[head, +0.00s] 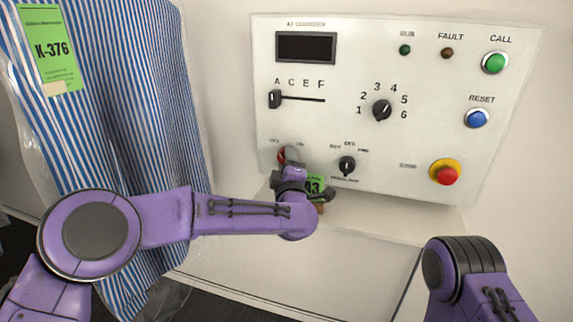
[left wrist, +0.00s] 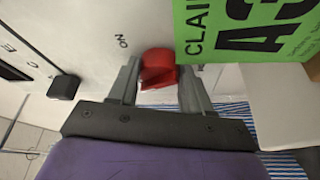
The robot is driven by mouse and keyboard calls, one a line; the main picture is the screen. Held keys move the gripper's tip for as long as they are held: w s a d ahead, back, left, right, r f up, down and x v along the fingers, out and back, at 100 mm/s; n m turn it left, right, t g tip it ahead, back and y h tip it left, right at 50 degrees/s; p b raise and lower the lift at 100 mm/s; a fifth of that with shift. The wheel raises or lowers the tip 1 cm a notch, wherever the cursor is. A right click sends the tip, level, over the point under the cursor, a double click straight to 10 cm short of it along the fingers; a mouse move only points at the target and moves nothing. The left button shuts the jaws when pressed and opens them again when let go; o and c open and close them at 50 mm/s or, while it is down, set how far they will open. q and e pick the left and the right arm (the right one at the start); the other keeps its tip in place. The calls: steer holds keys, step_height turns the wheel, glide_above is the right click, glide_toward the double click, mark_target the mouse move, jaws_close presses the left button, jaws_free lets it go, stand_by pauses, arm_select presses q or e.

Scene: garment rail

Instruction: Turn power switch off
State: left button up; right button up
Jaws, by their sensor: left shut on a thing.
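The power switch is a red rotary knob (head: 291,152) at the lower left of the white control panel, with small labels on either side of it. In the left wrist view the red knob (left wrist: 158,66) sits between the two grey fingers, near an ON label. My left gripper (head: 289,168) is at the panel and shut on this knob; it also shows in the left wrist view (left wrist: 160,85). The gripper hides part of the knob, so I cannot tell its exact angle. My right arm shows at the lower right, but its gripper is out of view.
A green claim tag (head: 315,186) is close to my left gripper and fills the upper right of the left wrist view (left wrist: 245,30). A black selector (head: 347,164) is right of the knob, with a slider (head: 275,99) above. A bagged striped garment (head: 125,90) hangs left.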

arm_select(q)
steer(key=shift+r+n+g, duration=0.15)
steer(key=shift+n+g, duration=0.45)
steer(key=shift+n, duration=1)
steer(key=o, duration=0.8)
steer(key=shift+c, duration=0.2)
steer(key=s+b, duration=0.2)
steer(key=s, duration=0.8)
steer(key=shift+s+d, duration=0.25)
steer(key=shift+d, duration=0.15)
